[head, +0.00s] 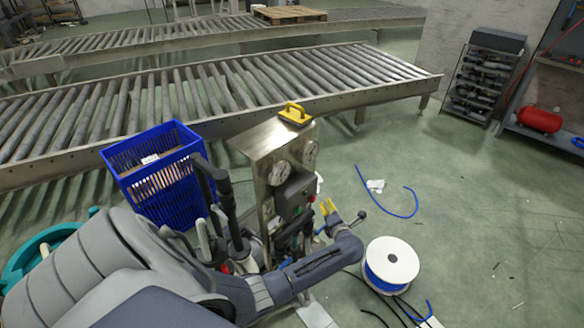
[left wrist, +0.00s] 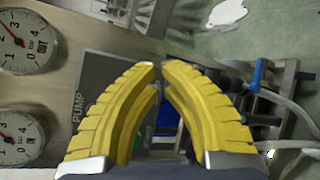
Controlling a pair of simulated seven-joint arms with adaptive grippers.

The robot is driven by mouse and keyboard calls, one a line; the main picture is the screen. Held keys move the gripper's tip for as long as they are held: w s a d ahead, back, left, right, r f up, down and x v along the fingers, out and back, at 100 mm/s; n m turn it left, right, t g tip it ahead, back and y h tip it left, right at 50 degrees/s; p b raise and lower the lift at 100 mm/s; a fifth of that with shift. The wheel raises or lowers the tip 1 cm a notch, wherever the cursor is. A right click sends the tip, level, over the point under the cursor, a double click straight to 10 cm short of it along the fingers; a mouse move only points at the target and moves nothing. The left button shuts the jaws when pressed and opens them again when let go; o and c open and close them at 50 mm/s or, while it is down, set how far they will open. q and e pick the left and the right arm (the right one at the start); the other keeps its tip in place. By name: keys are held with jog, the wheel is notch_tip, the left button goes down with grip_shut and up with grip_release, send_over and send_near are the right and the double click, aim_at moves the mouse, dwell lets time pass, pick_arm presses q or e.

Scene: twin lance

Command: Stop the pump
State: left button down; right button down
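The pump panel (head: 262,165) is a steel cabinet with round gauges. A dark control box on its front (head: 293,190) carries small red and green buttons. In the left wrist view the dark box (left wrist: 95,90) reads PUMP, and the fingers hide much of it, including its buttons. My left gripper (head: 329,207) has yellow fingers, just in front of and to the right of the box in the head view. In the left wrist view its fingertips (left wrist: 161,66) are together, with nothing seen between them. I cannot tell whether they touch the box. My right gripper is not in view.
Gauges (left wrist: 24,42) sit beside the box. A yellow-handled item (head: 295,113) lies on the cabinet top. A blue crate (head: 160,175) stands to the left, roller conveyors (head: 200,95) behind. A cable reel (head: 391,262) and loose blue hose (head: 400,214) are on the floor to the right.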

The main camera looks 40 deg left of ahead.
pick_arm(q)
jog(key=shift+d, duration=1.9)
